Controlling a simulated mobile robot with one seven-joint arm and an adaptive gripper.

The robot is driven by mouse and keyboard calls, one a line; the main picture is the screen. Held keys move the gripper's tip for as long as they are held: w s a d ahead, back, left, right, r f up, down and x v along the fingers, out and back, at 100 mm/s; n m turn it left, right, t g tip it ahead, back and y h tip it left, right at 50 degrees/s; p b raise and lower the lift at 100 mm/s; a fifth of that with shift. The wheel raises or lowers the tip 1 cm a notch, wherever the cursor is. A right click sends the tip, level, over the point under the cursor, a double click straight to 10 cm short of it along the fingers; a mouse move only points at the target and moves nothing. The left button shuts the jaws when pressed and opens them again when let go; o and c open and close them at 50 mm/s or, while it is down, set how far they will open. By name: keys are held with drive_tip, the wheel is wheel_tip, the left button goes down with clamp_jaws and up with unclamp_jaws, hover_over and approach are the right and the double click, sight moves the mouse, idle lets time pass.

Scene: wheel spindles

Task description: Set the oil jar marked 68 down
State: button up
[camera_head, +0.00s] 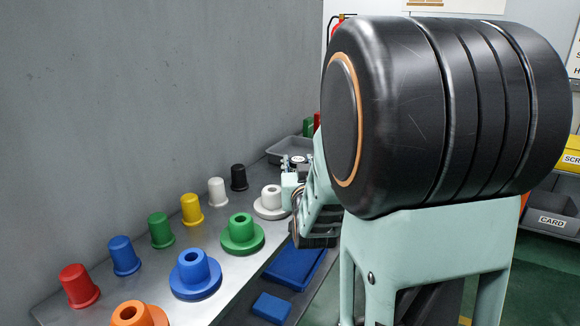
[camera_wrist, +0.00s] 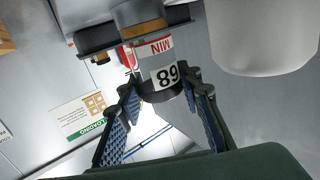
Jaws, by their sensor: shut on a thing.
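The oil jar (camera_wrist: 158,62) shows in the wrist view between my fingertips, with a white label reading 68 and MIN, upside down in the picture. My gripper (camera_wrist: 160,88) is shut on the jar, one dark finger on each side. In the head view my gripper (camera_head: 296,163) is small, over the far part of the bench (camera_head: 215,228) near a grey tray (camera_head: 290,150). My arm hides much of that area. I cannot tell whether the jar touches a surface.
Several coloured caps, such as the red one (camera_head: 79,286), stand along the wall. In front of them are flanged pieces in orange, blue (camera_head: 195,275), green (camera_head: 242,235) and white (camera_head: 272,202). Blue blocks (camera_head: 272,306) lie lower down. A pale rounded thing (camera_wrist: 262,40) is close to the jar's right.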

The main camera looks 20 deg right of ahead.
drive_tip(key=shift+r, duration=0.15)
drive_tip(key=shift+f, duration=0.2)
drive_tip(key=o, duration=1.2)
drive_tip(key=shift+r, duration=0.25)
